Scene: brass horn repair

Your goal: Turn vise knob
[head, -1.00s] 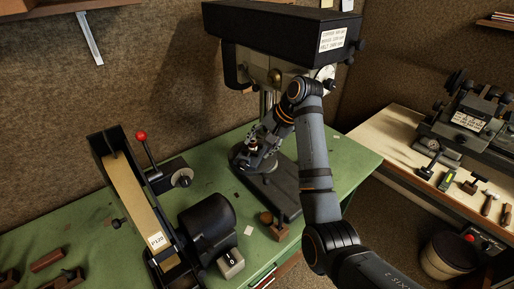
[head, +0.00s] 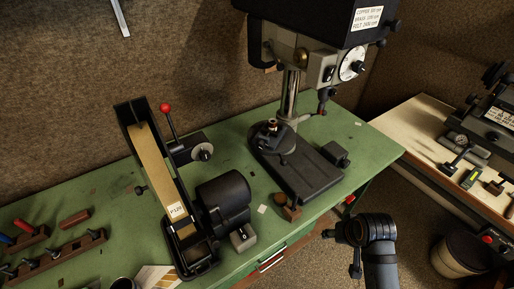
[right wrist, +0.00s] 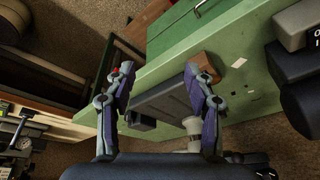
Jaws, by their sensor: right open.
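A dark fixture that looks like the vise (head: 270,142) sits on the drill press on the green bench in the head view. A small copper-coloured piece, perhaps its knob (head: 272,125), stands upright on it; its details are too small to read. In the right wrist view my right gripper (right wrist: 160,75) is open with nothing between its fingers. The fingers reach toward the bench's front edge, over the dark drill press base (right wrist: 172,98). In the head view my right arm stands at lower right, in front of the bench and apart from the vise. My left gripper is not in view.
The drill press head (head: 320,50) overhangs the vise. A belt sander (head: 160,165) with a red-knobbed lever stands to the left. A brown block (head: 291,212) and a dark block (head: 335,153) flank the press base. A second, pale bench (head: 415,140) is at right.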

